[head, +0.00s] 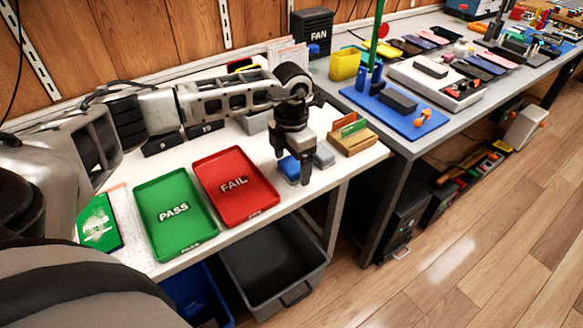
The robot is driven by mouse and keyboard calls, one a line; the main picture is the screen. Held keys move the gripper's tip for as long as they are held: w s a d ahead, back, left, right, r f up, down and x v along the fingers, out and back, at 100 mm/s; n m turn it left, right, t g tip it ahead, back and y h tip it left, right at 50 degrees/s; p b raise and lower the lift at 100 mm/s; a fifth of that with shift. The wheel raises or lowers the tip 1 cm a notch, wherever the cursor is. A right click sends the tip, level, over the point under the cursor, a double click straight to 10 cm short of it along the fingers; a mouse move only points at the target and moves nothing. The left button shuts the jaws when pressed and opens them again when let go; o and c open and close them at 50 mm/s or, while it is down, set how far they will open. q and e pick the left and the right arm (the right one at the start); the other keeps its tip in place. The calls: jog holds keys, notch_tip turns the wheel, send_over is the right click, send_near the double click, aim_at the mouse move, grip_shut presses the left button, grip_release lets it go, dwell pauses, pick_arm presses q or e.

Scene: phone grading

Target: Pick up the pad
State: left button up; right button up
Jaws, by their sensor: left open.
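A small blue pad-like block (287,167) lies on the white table to the right of the red tray. A similar grey block (324,155) lies just right of it. I cannot tell for sure which one is the pad. My left gripper (293,165) reaches in from the left and points down over the blue block. Its fingers are open and partly cover that block. I cannot tell whether they touch it. My right gripper is out of view.
A green PASS tray (172,188) and a red FAIL tray (259,200) lie left of the gripper. A wooden card holder (352,144) stands close on the right. The table's front edge is near, with a grey bin (310,267) below it.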

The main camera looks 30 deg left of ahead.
pick_arm(q)
jog(key=shift+f, duration=0.6)
jog(key=c, duration=1.1)
